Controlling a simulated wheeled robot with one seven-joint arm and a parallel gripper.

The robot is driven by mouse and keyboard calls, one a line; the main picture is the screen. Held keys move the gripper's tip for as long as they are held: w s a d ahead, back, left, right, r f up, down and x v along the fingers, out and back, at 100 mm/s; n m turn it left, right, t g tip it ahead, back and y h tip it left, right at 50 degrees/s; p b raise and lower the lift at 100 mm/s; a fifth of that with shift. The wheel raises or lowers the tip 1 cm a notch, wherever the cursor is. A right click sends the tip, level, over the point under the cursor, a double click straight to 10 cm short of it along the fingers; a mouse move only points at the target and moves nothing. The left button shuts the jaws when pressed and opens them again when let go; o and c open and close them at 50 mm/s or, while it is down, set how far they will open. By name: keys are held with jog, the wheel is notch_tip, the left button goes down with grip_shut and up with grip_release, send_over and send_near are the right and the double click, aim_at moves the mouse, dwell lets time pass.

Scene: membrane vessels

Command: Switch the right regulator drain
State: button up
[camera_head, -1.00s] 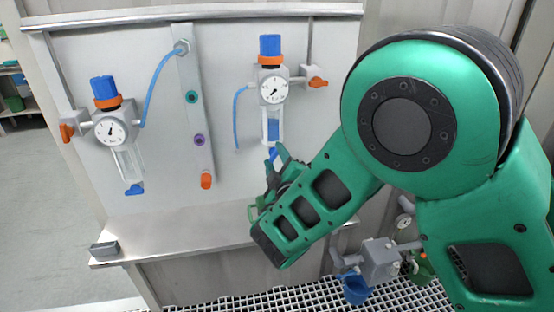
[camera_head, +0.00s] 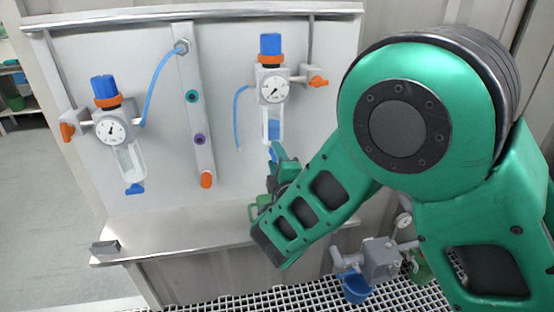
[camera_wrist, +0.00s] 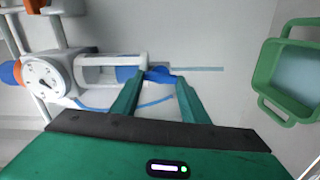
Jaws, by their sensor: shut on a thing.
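The right regulator (camera_head: 272,88) is fixed to the panel, with a blue top knob, a round gauge and a clear bowl (camera_head: 273,125) hanging below. It also shows lying sideways in the wrist view (camera_wrist: 48,78). Its blue drain (camera_wrist: 158,74) is at the bowl's lower end. My gripper (camera_wrist: 157,84) is shut on this drain, one green finger on each side. In the head view the gripper (camera_head: 276,160) is just below the bowl, partly hidden by my own arm, and a little blue of the drain shows above it.
The left regulator (camera_head: 112,128) has its own blue drain (camera_head: 134,188). A green frame-like container (camera_wrist: 290,72) is at right in the wrist view.

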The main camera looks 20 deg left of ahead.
jog(key=shift+f, duration=0.1)
jog(key=o, duration=1.1)
jog(key=shift+c, duration=0.2)
jog(key=v, duration=1)
jog(key=shift+s+d, duration=0.2)
jog(key=shift+s, duration=0.1)
